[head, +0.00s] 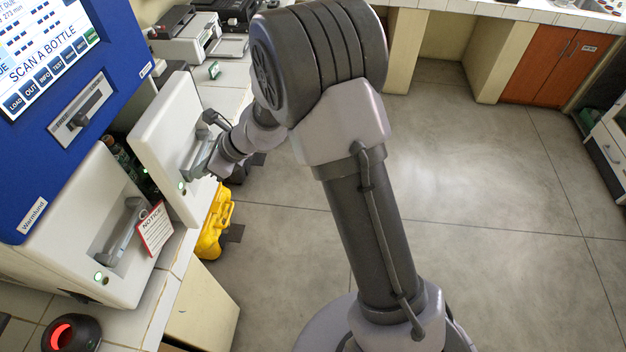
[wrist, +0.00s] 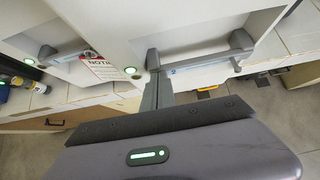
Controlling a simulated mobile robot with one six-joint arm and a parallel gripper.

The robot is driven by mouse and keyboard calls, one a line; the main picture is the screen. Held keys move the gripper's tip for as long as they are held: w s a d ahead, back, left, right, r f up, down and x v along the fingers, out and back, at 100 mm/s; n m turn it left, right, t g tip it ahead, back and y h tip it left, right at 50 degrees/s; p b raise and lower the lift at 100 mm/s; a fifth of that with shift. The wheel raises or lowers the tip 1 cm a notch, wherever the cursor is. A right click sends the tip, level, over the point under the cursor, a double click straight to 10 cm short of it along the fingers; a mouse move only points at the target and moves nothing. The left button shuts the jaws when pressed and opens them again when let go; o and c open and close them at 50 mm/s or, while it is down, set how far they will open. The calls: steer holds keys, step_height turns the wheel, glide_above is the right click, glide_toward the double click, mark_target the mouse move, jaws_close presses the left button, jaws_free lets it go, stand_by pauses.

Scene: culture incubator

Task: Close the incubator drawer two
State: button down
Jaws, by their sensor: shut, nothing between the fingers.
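The blue incubator (head: 105,30) stands at the left of the head view. Its farther white drawer (head: 160,130) is pulled out, with dark bottles (head: 122,155) showing in the gap behind its front. That front also fills the upper part of the wrist view (wrist: 190,22). It has a grey bar handle (wrist: 205,60) and a green light (wrist: 130,71). My gripper (wrist: 155,85) is shut and empty, its tips close to the left end of the handle. I cannot tell whether they touch it. In the head view my gripper (head: 214,168) is partly hidden by my wrist.
The nearer white drawer (head: 60,250) looks closed and carries a red-and-white notice (head: 154,229) by its handle. A yellow case (head: 215,225) stands low beyond the drawers. A dark scanner with a red light (head: 72,334) is on the counter. Open floor lies to the right.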

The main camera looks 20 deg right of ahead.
steer(key=w+a, duration=0.1)
steer(key=a, duration=0.1)
steer(key=w+a+p, duration=0.1)
steer(key=w+a, duration=0.1)
steer(key=a, duration=0.1)
steer(key=w+a, duration=0.1)
steer(key=a, duration=0.1)
steer(key=shift+w+a, duration=0.2)
steer(key=shift+a, duration=0.05)
steer(key=shift+a+r+p, duration=0.1)
steer(key=shift+p, duration=0.2)
